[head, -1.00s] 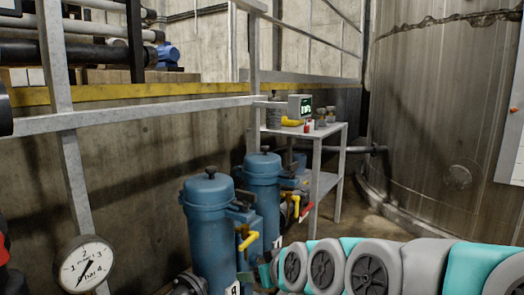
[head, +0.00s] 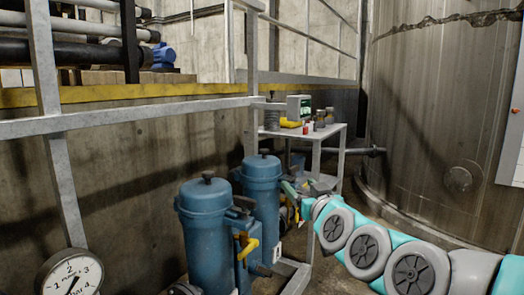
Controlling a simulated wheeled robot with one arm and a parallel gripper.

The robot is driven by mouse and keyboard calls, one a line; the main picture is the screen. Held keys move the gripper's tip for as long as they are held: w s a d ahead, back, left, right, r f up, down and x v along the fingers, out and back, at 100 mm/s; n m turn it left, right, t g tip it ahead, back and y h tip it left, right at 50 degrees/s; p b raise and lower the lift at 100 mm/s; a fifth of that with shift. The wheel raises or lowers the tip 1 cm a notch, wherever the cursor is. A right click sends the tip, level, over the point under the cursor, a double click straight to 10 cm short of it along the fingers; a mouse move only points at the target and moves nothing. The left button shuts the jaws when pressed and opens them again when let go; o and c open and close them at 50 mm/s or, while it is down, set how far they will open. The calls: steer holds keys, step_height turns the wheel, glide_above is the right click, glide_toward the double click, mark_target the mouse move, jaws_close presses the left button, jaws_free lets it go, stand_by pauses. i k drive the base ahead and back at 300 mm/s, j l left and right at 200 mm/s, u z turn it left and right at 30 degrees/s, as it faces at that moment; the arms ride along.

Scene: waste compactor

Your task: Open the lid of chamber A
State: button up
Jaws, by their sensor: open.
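Two blue cylindrical chambers with round lids and dark top knobs stand at centre in the head view. The lids look closed. The nearer chamber (head: 207,245) is at left. The farther chamber (head: 262,195) is behind it to the right. Their letter tags cannot be read now, so I cannot tell which is chamber A. Yellow-handled valves (head: 246,246) sit on the nearer chamber's right side. My arm reaches in from the lower right. My gripper (head: 293,192) is just right of the farther chamber, below lid height, small and partly hidden, open with nothing visibly held.
A grey metal stand (head: 318,135) with a small display box and bottles is behind the chambers. A railing (head: 130,121) crosses at left, with a pressure gauge (head: 71,277) in front. A large tank (head: 440,120) stands at right. The space above the lids looks clear.

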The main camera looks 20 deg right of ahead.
mark_target(264, 168)
steer(key=i+l, duration=0.1)
steer(key=i, duration=0.75)
